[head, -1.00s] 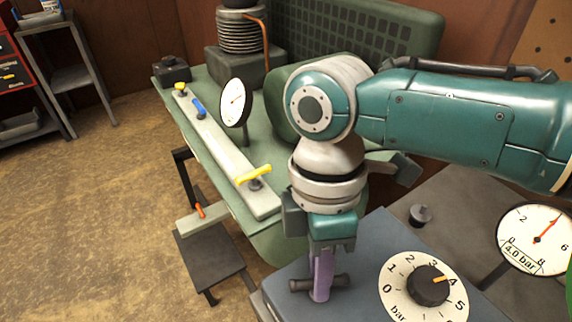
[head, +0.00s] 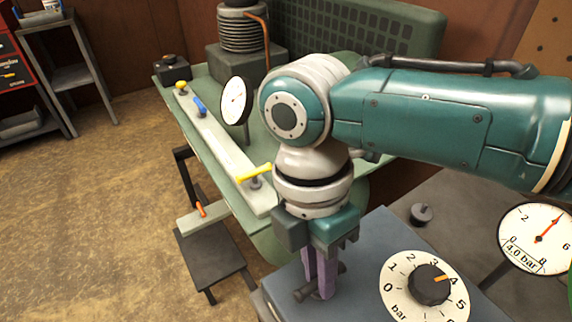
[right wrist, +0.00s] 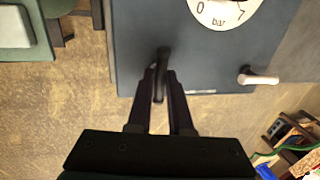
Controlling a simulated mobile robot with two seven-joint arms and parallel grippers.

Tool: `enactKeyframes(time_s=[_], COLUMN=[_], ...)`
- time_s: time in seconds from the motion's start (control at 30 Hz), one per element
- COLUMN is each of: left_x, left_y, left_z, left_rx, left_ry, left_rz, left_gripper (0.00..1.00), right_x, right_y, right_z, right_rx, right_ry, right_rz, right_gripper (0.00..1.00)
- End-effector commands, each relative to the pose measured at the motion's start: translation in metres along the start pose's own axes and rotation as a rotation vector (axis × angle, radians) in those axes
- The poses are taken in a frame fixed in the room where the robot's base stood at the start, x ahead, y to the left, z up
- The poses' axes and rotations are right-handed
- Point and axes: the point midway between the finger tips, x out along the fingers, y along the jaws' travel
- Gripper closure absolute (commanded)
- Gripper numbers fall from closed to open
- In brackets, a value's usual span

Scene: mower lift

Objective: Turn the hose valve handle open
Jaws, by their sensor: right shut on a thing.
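A dark bar handle (head: 303,294) stands at the front edge of a blue-grey box; I take it for the hose valve handle. My right gripper (head: 320,285) points down over it with its purple fingers shut on it. In the right wrist view the fingers (right wrist: 160,88) lie on both sides of the dark handle (right wrist: 162,62). The fingers cover part of the handle, and no hose shows clearly. My left gripper is not in view.
The blue-grey box (head: 365,245) carries a dial with a black knob (head: 430,284). A 4.0 bar gauge (head: 540,238) stands to the right. A pale lever (right wrist: 258,78) shows in the right wrist view. A green bench (head: 200,155) bears a rail with yellow and blue handles.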

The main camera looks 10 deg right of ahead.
Motion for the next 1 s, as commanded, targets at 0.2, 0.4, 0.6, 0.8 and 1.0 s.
enactKeyframes(time_s=[0.2, 0.4, 0.6, 0.8, 1.0], left_x=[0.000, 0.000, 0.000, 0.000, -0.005], left_y=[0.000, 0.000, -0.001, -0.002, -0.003], left_z=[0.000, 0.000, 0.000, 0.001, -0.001], left_rx=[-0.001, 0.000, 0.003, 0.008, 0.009], left_ry=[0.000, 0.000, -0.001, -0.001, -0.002], left_rz=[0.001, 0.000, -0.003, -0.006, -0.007], left_gripper=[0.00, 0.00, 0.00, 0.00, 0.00], right_x=[0.000, 0.000, 0.000, -0.001, -0.026], right_y=[0.000, 0.000, 0.000, 0.000, 0.000], right_z=[0.000, 0.000, 0.000, 0.000, 0.000], right_rx=[-0.002, -0.002, -0.001, 0.000, -0.003], right_ry=[-0.001, -0.001, 0.000, 0.000, 0.001], right_rz=[0.000, 0.000, 0.000, 0.001, 0.003], right_gripper=[1.00, 0.68, 0.52, 0.52, 0.52])
